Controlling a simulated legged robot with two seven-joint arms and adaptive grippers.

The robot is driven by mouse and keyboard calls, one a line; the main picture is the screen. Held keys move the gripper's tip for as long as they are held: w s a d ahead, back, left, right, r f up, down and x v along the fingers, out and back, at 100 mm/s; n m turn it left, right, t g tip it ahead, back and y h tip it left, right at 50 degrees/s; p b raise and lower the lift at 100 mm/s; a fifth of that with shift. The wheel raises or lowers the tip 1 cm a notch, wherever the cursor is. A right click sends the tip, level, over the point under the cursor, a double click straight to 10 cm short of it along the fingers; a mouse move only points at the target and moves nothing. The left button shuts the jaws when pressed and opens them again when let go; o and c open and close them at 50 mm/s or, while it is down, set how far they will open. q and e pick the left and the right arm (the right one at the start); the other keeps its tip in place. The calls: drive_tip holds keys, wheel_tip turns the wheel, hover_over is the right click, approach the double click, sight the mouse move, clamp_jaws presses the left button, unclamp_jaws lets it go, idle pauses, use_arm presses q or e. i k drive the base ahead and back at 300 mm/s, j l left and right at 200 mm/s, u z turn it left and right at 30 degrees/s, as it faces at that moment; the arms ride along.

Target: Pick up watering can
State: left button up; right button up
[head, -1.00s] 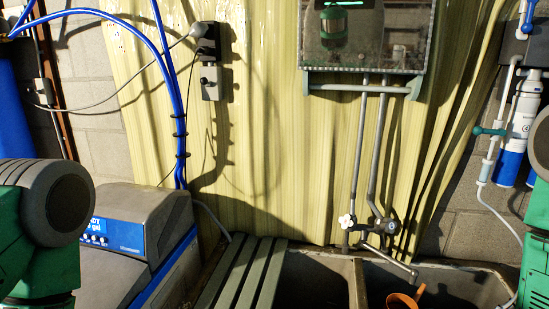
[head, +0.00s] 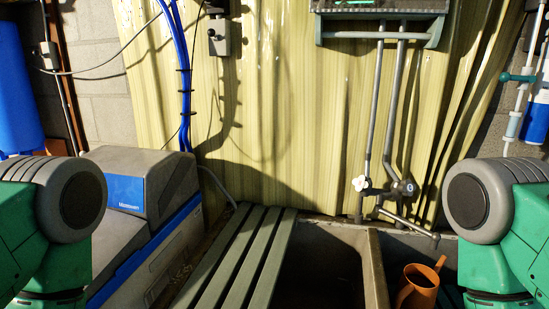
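The watering can (head: 418,287) is orange-brown with an open top. It is at the lower right of the head view, in the right basin of the sink (head: 375,272). Its lower part is cut off by the picture's bottom edge. Green and grey parts of both my arms show at the left and right edges. Neither gripper is in view, so I see no gripper near the can.
A tap with pipes (head: 397,187) hangs above the sink. A slatted drainboard (head: 240,262) lies left of the left basin, which looks empty. A grey and blue softener unit (head: 140,200) stands at the left. A yellow corrugated panel (head: 290,130) covers the wall behind.

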sight(417, 287)
drive_tip(key=l+z, duration=0.15)
drive_tip(key=l, duration=0.5)
drive_tip(key=l+z, duration=0.15)
drive_tip(key=l, duration=0.5)
drive_tip(key=i+l+z, duration=0.15)
drive_tip(key=l, duration=0.5)
